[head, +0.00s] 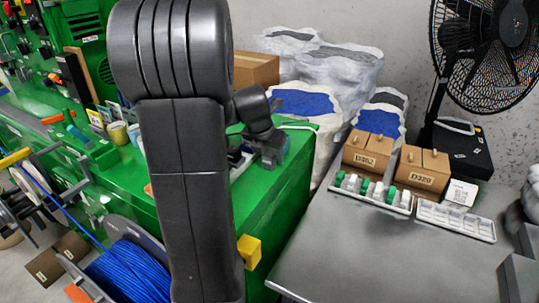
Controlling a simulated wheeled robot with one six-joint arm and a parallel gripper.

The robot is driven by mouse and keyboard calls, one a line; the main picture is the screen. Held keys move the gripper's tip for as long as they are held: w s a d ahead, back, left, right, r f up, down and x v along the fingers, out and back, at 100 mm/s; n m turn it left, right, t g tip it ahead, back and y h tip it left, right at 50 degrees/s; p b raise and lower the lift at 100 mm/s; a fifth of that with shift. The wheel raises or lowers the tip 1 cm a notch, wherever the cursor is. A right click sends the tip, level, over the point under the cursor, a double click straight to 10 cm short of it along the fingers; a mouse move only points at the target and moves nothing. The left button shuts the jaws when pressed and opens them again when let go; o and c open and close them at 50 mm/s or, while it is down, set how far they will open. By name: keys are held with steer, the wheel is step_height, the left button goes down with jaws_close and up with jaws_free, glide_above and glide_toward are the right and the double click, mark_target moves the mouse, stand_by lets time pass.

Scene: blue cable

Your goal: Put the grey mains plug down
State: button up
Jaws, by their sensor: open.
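My dark arm rises through the left middle of the head view and covers part of the green machine. Behind it, to its right, my gripper (269,158) is small and dark over the machine's top, and its jaws are open. I cannot make out a grey mains plug near it; the arm hides part of that area. A tray (400,209) on the grey table holds several white and green pieces. A second tray (487,238) to its right holds several pale pieces, too small to identify.
The green machine (280,215) fills the left, with a blue cable reel (130,275) in front. Cardboard boxes marked D352 (366,153) and D320 (420,178) stand behind the trays. A black fan (490,45) stands at the back right. The grey table's (370,255) front is clear.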

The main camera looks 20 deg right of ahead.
steer(key=v, duration=1.1)
steer(key=shift+s+r, duration=0.2)
steer(key=shift+r, duration=0.1)
steer(key=shift+a, duration=0.1)
stand_by(0.7)
